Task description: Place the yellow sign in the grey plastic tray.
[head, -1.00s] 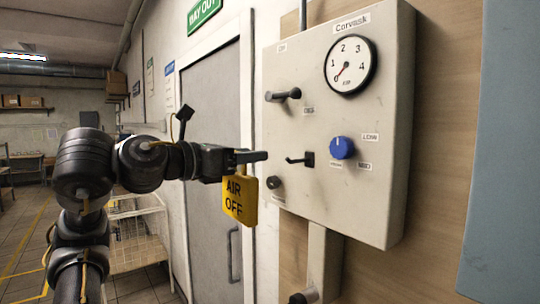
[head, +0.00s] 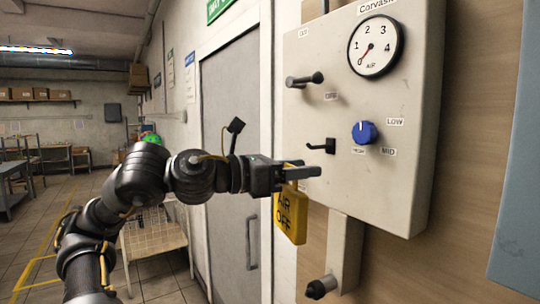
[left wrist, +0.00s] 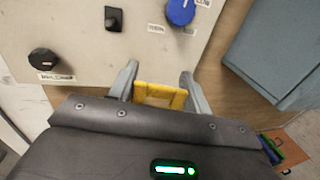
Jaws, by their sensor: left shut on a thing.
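The yellow sign (head: 291,215) reads "AIR OFF" and hangs below my left gripper (head: 300,171), in front of the panel's lower left edge. My left gripper is shut on the top of the sign. In the left wrist view, the sign's yellow upper part (left wrist: 158,92) sits between the two grey fingers of my left gripper (left wrist: 160,82). The black hook (head: 320,147) on the panel is bare, just above and right of the fingertips. I cannot make out a grey plastic tray in any view. My right gripper is not in view.
The grey control panel (head: 400,120) with a gauge (head: 376,46), blue knob (head: 365,132) and lever (head: 304,80) is close to my left gripper. A grey door (head: 232,150) and wire rack (head: 152,240) are to the left. Open floor (head: 40,230) lies far left.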

